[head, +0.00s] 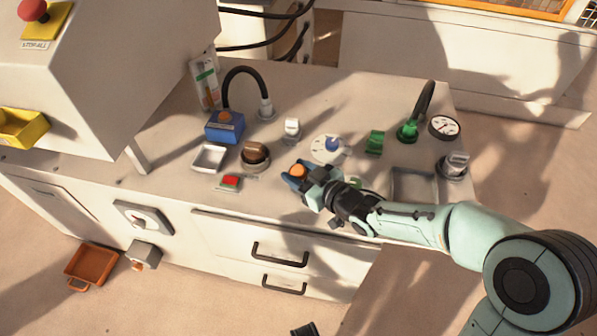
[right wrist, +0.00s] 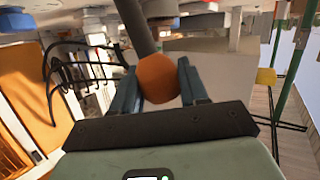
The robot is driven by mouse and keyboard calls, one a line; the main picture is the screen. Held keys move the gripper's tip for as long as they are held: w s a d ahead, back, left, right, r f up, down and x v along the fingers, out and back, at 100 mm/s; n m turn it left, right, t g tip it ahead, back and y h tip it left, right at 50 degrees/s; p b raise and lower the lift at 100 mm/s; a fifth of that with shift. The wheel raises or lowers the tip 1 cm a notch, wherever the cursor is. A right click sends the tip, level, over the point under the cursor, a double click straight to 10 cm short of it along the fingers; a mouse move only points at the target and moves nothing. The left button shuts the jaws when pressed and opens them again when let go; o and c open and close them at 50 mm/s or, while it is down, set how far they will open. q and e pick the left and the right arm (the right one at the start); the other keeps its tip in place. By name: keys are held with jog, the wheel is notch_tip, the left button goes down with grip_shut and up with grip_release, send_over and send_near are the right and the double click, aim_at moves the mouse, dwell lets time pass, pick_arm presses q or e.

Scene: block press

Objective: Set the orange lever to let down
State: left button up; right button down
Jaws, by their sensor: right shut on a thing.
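The orange lever ends in a round orange knob (head: 298,171), low and centre on the worktop. In the right wrist view the orange knob (right wrist: 158,80) sits at the end of a dark stalk (right wrist: 137,28), between the two blue fingers. My right gripper (head: 296,179) is shut on this knob. It also shows in the right wrist view (right wrist: 158,88). My gripper and wrist hide the lever's base and any position marks in the head view. My left gripper is not to be made out.
Near my right gripper are a white dial with a blue knob (head: 328,149), a brown round knob (head: 255,155), a red button (head: 230,182) and a green switch (head: 374,142). A shallow metal tray (head: 414,172) lies behind my right forearm. A large white housing (head: 100,80) stands left.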

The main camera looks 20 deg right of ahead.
jog(key=shift+a+r, duration=0.1)
jog(key=shift+a, duration=0.15)
jog(key=c, duration=0.6)
grip_release()
jog(key=shift+d, duration=0.1)
jog(key=shift+s+d, duration=0.1)
jog(key=shift+s, duration=0.15)
jog(key=p+v, duration=0.2)
jog(key=v, duration=0.4)
jog(key=shift+s+d+r, duration=0.1)
jog(key=shift+s+r, duration=0.1)
jog(key=shift+r, duration=0.05)
pick_arm(q)
jog(key=shift+h, duration=0.3)
jog(key=r, duration=0.1)
jog(key=s+d+r+p, duration=0.1)
jog(key=r, duration=0.1)
jog(key=d+r, duration=0.1)
jog(key=shift+s+d+r, duration=0.15)
jog(key=shift+r, duration=0.25)
pick_arm(e)
jog(key=v, duration=0.6)
jog(key=shift+s+f, duration=0.1)
jog(key=shift+s, duration=0.15)
